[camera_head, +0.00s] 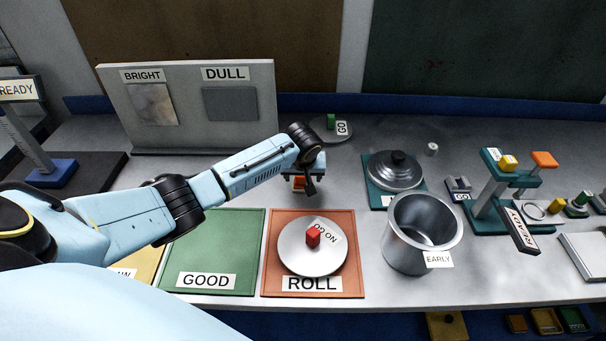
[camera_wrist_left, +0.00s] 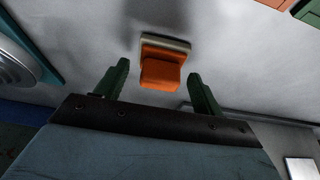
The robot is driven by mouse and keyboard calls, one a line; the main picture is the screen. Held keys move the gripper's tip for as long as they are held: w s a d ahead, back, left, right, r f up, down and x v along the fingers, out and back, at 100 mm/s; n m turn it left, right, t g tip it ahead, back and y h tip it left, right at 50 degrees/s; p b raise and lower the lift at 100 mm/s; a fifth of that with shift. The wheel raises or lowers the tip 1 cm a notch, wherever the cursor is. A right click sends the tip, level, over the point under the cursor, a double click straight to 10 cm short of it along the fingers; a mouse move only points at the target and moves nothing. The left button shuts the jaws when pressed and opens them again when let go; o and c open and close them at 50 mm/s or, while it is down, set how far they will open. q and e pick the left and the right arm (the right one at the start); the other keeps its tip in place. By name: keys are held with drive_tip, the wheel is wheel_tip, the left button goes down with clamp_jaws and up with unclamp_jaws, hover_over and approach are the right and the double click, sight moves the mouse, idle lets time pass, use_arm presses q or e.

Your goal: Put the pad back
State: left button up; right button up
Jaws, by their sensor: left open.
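The pad (camera_wrist_left: 162,72) has an orange block on top and a pale grey base. It sits on the grey tabletop. In the head view only part of the orange pad (camera_head: 299,184) shows beneath my left gripper (camera_head: 304,186). In the left wrist view my left gripper (camera_wrist_left: 157,80) is open, with its two dark green fingers on either side of the pad's orange block. The fingers look apart from the block, and I cannot tell the height gap. My right gripper is not in view.
The ROLL mat (camera_head: 271,287) bears a metal disc (camera_head: 298,259) with a red knob, beside the GOOD mat (camera_head: 212,255). A metal pot (camera_head: 408,249) and a lid (camera_head: 392,177) stand right. The BRIGHT and DULL board (camera_head: 192,80) stands behind. A teal stand (camera_head: 482,203) is farther right.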

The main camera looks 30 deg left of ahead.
use_arm(q)
drive_tip(key=shift+s+r, duration=0.1)
drive_tip(key=shift+r, duration=0.45)
drive_tip(key=p+v, duration=0.1)
drive_tip(key=v, duration=1)
drive_tip(key=shift+d, duration=0.15)
drive_tip(key=shift+s, duration=0.1)
